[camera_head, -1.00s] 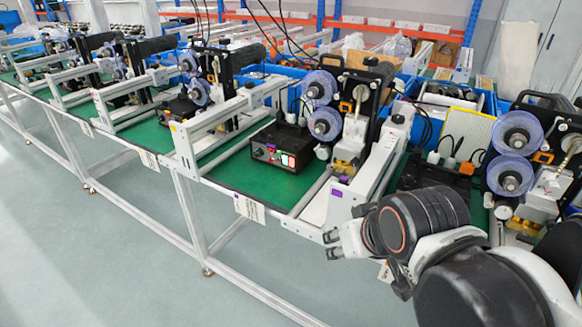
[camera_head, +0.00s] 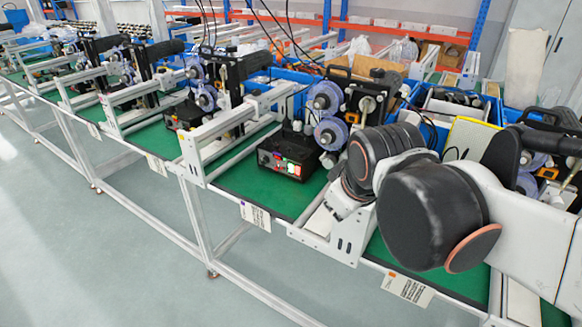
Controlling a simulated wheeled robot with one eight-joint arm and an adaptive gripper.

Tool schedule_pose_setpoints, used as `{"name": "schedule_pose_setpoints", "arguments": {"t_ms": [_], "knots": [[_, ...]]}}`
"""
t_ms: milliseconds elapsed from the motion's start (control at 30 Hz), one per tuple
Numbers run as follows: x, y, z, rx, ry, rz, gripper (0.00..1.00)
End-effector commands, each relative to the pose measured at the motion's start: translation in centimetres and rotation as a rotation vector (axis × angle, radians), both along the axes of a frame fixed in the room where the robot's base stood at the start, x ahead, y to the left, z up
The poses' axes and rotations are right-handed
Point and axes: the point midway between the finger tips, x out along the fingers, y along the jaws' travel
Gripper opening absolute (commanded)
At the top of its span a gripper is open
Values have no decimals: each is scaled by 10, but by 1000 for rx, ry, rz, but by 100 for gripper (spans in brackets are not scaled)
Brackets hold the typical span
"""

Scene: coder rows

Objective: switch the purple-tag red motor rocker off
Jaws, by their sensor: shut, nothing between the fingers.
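A black control box (camera_head: 287,158) stands on the green bench top left of centre. Its front shows small lit red and green parts; a bright red rocker (camera_head: 294,169) is at the right of that face. Its on or off position is too small to read. A placard with a purple mark (camera_head: 255,215) hangs on the bench edge below the box.
Blue-violet spools (camera_head: 325,95) and a black machine stand just behind and right of the box. White frame rails (camera_head: 190,150) rise at its left. A placard with an orange mark (camera_head: 408,289) hangs further right. The floor in front is clear.

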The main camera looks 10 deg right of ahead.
Motion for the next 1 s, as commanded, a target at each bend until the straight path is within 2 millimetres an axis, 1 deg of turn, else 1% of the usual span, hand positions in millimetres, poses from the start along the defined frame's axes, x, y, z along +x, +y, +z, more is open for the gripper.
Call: {"name": "schedule_pose_setpoints", "arguments": {"t_ms": [33,133,267,500,767,1000], "knots": [[9,1,7,-28,10,41,0],[25,3,13,-89,31,125,0],[47,6,19,-168,60,242,0],[95,14,24,-331,124,491,0],[149,26,18,-501,201,775,0],[196,40,2,-645,279,1041,0]]}}
